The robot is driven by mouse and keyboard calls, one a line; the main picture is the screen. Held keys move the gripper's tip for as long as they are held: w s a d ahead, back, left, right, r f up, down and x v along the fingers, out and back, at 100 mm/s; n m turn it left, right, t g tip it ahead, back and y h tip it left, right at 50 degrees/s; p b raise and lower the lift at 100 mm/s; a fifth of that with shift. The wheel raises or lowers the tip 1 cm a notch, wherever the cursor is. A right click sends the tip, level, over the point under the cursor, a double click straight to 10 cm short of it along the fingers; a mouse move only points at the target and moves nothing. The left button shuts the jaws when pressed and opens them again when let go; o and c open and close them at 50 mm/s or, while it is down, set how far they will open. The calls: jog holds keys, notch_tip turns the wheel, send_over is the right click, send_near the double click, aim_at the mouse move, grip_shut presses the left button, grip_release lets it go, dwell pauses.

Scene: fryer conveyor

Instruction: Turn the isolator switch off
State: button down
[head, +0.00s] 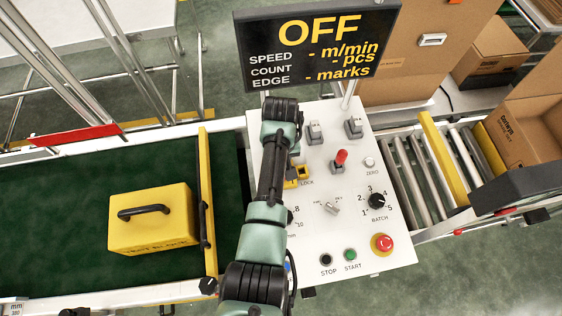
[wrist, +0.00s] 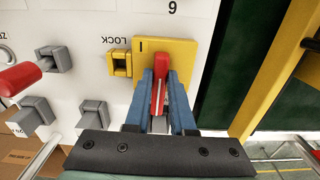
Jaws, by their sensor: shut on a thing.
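The isolator switch is a red handle (wrist: 161,68) on a yellow plate (wrist: 184,48), seen upside down in the wrist view. My gripper (wrist: 163,78) has one blue finger on each side of the red handle and is shut on it. In the head view my arm covers most of the switch, and only a bit of yellow plate (head: 290,184) shows beside the LOCK label. The display (head: 318,48) above the panel reads OFF, with dashes for speed, count and edge.
The white panel (head: 335,245) also carries a yellow lock loop (wrist: 119,63), a red-handled lever (head: 340,159), grey toggles, a batch knob (head: 376,200), stop and start buttons, and a red emergency button (head: 382,243). A yellow test block (head: 150,225) sits on the green belt (head: 60,215).

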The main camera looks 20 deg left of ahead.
dwell(0.4)
jog(key=c, duration=0.8)
grip_release()
jog(key=shift+o, duration=0.2)
jog(key=shift+r, duration=0.1)
notch_tip(320, 180, up, 13)
jog(key=shift+b, duration=0.35)
